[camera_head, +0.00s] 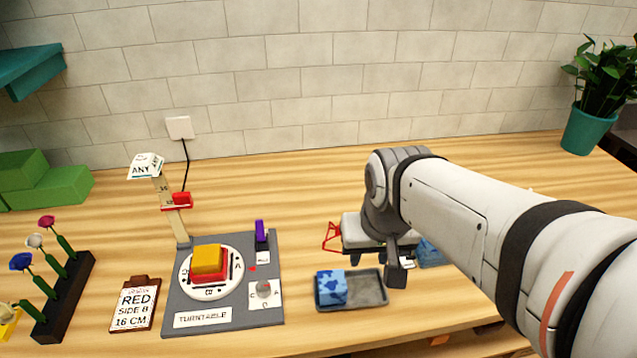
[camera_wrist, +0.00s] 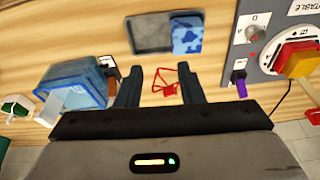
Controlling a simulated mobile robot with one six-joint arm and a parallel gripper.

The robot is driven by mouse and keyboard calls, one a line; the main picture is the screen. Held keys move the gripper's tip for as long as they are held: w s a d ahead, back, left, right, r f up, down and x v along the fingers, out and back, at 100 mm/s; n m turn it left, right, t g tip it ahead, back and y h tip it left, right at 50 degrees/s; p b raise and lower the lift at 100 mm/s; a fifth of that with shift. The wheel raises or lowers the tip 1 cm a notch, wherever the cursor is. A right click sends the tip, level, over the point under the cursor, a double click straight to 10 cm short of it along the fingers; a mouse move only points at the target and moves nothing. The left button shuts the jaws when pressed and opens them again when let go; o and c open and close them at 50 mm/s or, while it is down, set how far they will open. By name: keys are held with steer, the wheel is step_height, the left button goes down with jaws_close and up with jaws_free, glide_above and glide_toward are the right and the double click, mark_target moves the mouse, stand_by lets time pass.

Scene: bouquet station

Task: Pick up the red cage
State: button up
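The red cage (camera_head: 332,237) is a small frame of thin red bars on the wooden table, just left of my gripper in the head view. My arm hides part of the area around it. In the wrist view the red cage (camera_wrist: 165,81) shows between the two dark fingers of my gripper (camera_wrist: 159,84), nearer the right finger. The fingers are wide apart, with bare table showing around the cage, and hold nothing. I cannot tell how far above the table the fingertips are.
A grey tray (camera_head: 373,291) with a blue patterned block (camera_head: 332,288) lies in front of the cage. A translucent blue bin (camera_wrist: 75,88) stands beside the left finger. Table behind the cage is clear.

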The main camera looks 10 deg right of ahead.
steer(key=w+m+g+p, duration=0.25)
steer(key=w+m, duration=0.45)
steer(key=w, duration=0.4)
steer(key=m+p, duration=0.3)
steer(key=m, duration=0.2)
glide_toward(336, 228)
steer(key=shift+w+d+f, duration=0.1)
steer(key=shift+w+d, duration=0.05)
steer(key=shift+d, duration=0.3)
steer(key=shift+w+d+f, duration=0.1)
steer(key=shift+w+d, duration=0.1)
steer(key=shift+d, duration=0.2)
steer(key=shift+w+f+m, duration=0.1)
steer(key=shift+f+m, duration=0.2)
step_height(336, 228, down, 7)
steer(key=shift+a+f+p, duration=0.1)
steer(key=shift+f+p, duration=0.1)
steer(key=shift+p, duration=0.65)
steer(key=shift+c, duration=0.5)
jaws_close()
